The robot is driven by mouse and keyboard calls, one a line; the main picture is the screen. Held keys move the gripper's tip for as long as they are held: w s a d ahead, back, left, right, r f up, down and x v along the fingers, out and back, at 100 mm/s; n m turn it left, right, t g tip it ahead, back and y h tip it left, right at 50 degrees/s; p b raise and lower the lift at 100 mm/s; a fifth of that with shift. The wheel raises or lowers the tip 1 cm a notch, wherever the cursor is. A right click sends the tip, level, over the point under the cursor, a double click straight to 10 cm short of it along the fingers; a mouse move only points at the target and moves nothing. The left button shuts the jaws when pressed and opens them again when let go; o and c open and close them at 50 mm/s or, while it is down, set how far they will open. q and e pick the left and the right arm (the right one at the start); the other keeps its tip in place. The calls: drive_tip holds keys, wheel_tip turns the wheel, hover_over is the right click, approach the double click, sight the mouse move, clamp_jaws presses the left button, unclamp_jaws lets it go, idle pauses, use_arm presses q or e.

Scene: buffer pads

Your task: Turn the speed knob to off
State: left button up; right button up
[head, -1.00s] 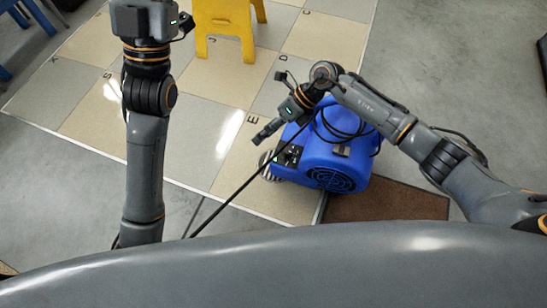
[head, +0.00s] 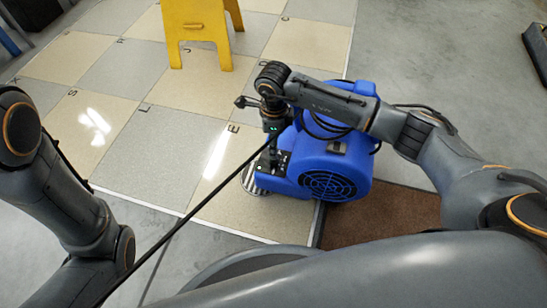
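The blue blower (head: 345,168) stands on the floor right of centre in the head view, with a round black grille facing me. Its small dark control panel (head: 280,166) is on the left side; the speed knob cannot be made out there. My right arm reaches over the blower from the right. My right gripper (head: 266,160) points down at the panel, very close to it or touching; its fingers are too small and dark to tell open from shut. My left arm is at the left edge, and its gripper is out of view.
A yellow stand (head: 197,22) is on the tiled floor (head: 120,95) beyond the blower. A brown mat (head: 385,215) lies beside the blower, towards me. The tiles left of the blower are clear.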

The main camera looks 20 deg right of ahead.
wheel_tip(320, 180, down, 6)
drive_tip(key=b, duration=0.2)
drive_tip(key=shift+b, duration=0.4)
drive_tip(key=shift+r, duration=0.1)
clamp_jaws()
